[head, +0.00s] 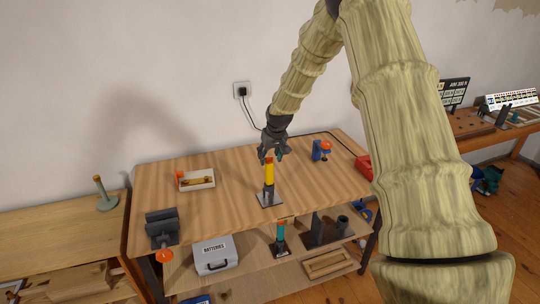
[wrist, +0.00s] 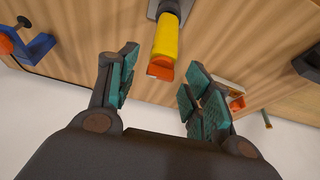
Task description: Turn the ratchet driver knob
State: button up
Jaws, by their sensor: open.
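A yellow upright tool with an orange-red end (head: 269,175), which looks like the ratchet driver, stands on a grey base plate (head: 268,200) on the wooden workbench. In the wrist view its yellow body (wrist: 166,40) points toward me. Its orange knob (wrist: 160,69) sits between and slightly beyond my fingers. My gripper (head: 271,154) is just above the driver's top. In the wrist view my gripper (wrist: 163,70) is open, with teal pads spread on either side of the knob and nothing held. I cannot tell whether a finger touches it.
On the bench are a shallow tray (head: 187,185), a dark vise (head: 161,226), a blue clamp (head: 317,153) with an orange knob and a red object (head: 363,167). A batteries case (head: 215,262) and a teal tool (head: 280,234) are below. Bare wood surrounds the driver.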

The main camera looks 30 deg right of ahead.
jog(key=shift+c, duration=0.2)
jog(key=c, duration=1)
jog(key=shift+m, duration=0.3)
jog(key=m, duration=0.1)
jog(key=m+h, duration=0.1)
jog(key=m, duration=0.1)
jog(key=shift+w+a+h+b, duration=0.1)
jog(key=shift+a+h+b, duration=0.1)
jog(key=shift+h+b, duration=0.15)
jog(key=shift+w+a+m+g+h, duration=0.1)
jog(key=shift+m+g+h, duration=0.2)
jog(key=shift+m, duration=0.75)
jog(key=shift+m+g+h, duration=0.15)
jog(key=shift+m+g, duration=0.25)
jog(key=shift+m, duration=0.65)
jog(key=o, duration=1)
